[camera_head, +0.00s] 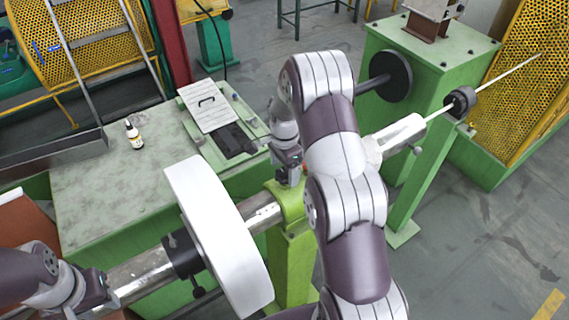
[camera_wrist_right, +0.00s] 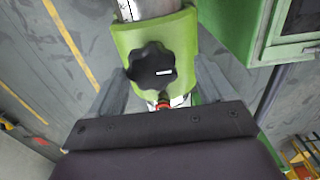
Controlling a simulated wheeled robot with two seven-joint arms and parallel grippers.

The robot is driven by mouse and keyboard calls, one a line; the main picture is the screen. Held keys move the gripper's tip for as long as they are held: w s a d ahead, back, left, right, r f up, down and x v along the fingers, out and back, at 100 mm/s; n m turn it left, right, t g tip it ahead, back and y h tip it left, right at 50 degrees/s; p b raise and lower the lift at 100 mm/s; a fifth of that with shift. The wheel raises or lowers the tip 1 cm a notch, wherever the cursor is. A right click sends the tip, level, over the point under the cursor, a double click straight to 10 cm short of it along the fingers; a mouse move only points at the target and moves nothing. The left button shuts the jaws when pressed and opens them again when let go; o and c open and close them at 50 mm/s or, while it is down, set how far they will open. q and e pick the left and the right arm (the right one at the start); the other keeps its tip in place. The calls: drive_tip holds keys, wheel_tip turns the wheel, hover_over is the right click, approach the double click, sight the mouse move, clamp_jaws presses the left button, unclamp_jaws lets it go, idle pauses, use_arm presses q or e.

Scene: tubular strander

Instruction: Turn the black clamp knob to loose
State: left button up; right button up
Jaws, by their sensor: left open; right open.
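The black clamp knob (camera_wrist_right: 152,66) is a lobed knob with a small white mark, on the green clamp (camera_wrist_right: 185,35) around a metal shaft. My right gripper (camera_wrist_right: 158,95) is open, its grey fingers apart on either side below the knob in the wrist view; I cannot tell whether they touch anything. In the head view the right gripper (camera_head: 290,176) is at the green clamp (camera_head: 289,200), and my arm hides the knob. My left gripper (camera_head: 98,292) is open at the lower left, by the shaft (camera_head: 140,270); its fingertips are hard to make out.
A large white disc (camera_head: 218,238) and a black collar (camera_head: 183,254) with its own knob sit on the shaft. A green post (camera_head: 430,75) stands at right.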

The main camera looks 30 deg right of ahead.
drive_tip(key=shift+s+a, duration=0.1)
drive_tip(key=shift+a, duration=0.05)
drive_tip(key=shift+s+a+r, duration=0.2)
drive_tip(key=shift+s+a, duration=0.05)
drive_tip(key=shift+s, duration=0.25)
drive_tip(key=shift+c, duration=0.3)
drive_tip(key=shift+s, duration=0.1)
drive_tip(key=c, duration=1)
drive_tip(key=shift+w+f, duration=0.1)
drive_tip(key=shift+w, duration=0.15)
use_arm(q)
drive_tip(key=shift+s+a, duration=0.4)
drive_tip(key=shift+s, duration=0.1)
drive_tip(key=shift+f, duration=0.15)
use_arm(e)
drive_tip(key=shift+n, duration=0.3)
